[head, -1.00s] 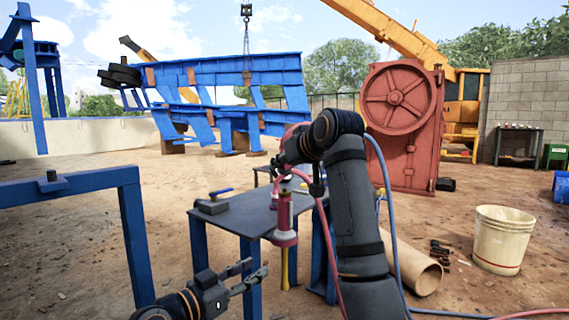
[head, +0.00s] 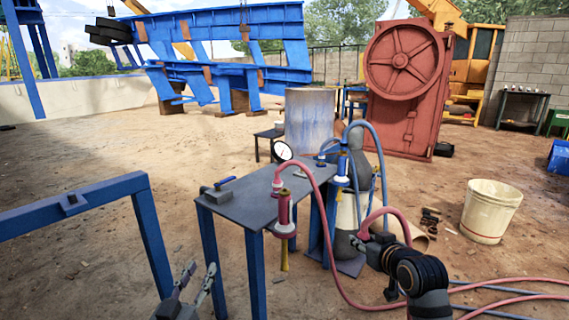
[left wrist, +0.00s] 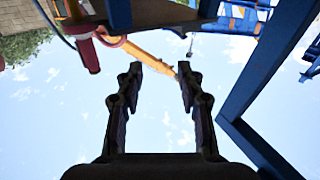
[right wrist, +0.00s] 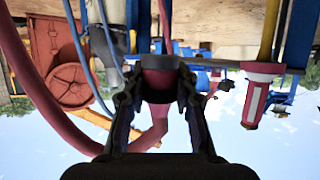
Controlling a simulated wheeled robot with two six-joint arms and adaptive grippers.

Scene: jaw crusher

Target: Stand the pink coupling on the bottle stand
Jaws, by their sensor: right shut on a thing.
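My right gripper (head: 366,243) is shut on the pink coupling (head: 363,233), with a pink hose arching up from it. In the right wrist view the coupling (right wrist: 162,72) sits between the fingertips. Beside the table stand a grey bottle (head: 358,160) and a whitish bottle (head: 346,215), partly covered by hoses and fittings. The bottle stand seems to be the blue frame (head: 318,232) with a dark base plate around them; its details are hard to tell. The coupling is in front of the bottles, near their lower part. My left gripper (head: 196,285) is open and empty, low at left.
Pink and blue hoses trail right. A bucket (head: 491,211) and blue frame (head: 70,200) flank the area.

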